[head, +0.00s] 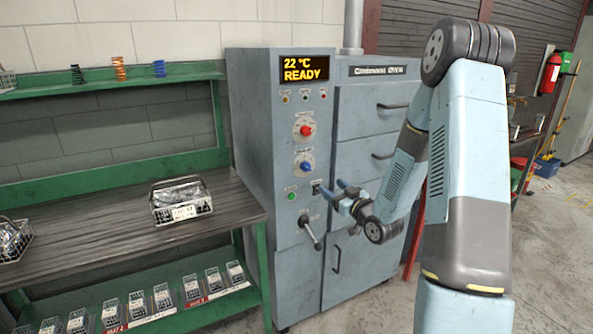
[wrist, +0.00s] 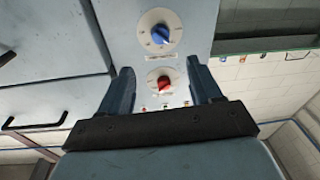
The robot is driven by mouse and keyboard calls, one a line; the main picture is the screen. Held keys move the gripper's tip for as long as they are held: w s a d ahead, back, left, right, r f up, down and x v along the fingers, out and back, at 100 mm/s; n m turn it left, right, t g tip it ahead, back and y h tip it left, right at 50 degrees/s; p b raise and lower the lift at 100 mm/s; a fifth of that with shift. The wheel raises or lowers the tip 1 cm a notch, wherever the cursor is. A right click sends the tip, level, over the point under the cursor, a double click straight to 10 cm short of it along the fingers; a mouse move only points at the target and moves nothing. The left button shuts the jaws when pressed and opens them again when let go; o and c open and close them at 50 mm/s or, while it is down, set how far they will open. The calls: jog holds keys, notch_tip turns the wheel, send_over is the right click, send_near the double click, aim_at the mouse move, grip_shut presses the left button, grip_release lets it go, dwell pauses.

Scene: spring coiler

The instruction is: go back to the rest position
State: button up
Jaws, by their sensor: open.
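My gripper (head: 341,194) is open and empty in the head view, in front of the oven's control panel, near a small dark switch (head: 316,187) and above the lever handle (head: 311,233). I cannot tell whether a fingertip touches the panel. In the wrist view my gripper (wrist: 158,88) shows two spread blue fingers with nothing between them but the panel beyond. The red knob (wrist: 164,83) and blue knob (wrist: 160,35) show there. My arm is bent and reaches from the right side of the head view toward the oven.
The grey oven cabinet (head: 262,120) reads "22 °C READY". A green workbench (head: 100,225) on the left holds a wire basket (head: 181,200) of parts. Several small labelled bins stand on its lower shelf. A fire extinguisher (head: 549,74) hangs at the right. Open floor (head: 560,250) lies at right.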

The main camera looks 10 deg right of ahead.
jog(key=s+r+m+g+h, duration=0.2)
jog(key=s+r+g+h, duration=0.55)
jog(key=r, duration=0.55)
jog(key=s+a+r+m+g, duration=0.1)
jog(key=s+r+m+g, duration=0.1)
jog(key=s, duration=1.2)
jog(key=s+a+r+m+g, duration=0.1)
jog(key=s+r, duration=0.3)
jog(key=s, duration=1)
jog(key=shift+s+a+m+g, duration=0.4)
jog(key=shift+a+g, duration=0.1)
jog(key=shift+g, duration=0.25)
jog(key=shift+c, duration=0.4)
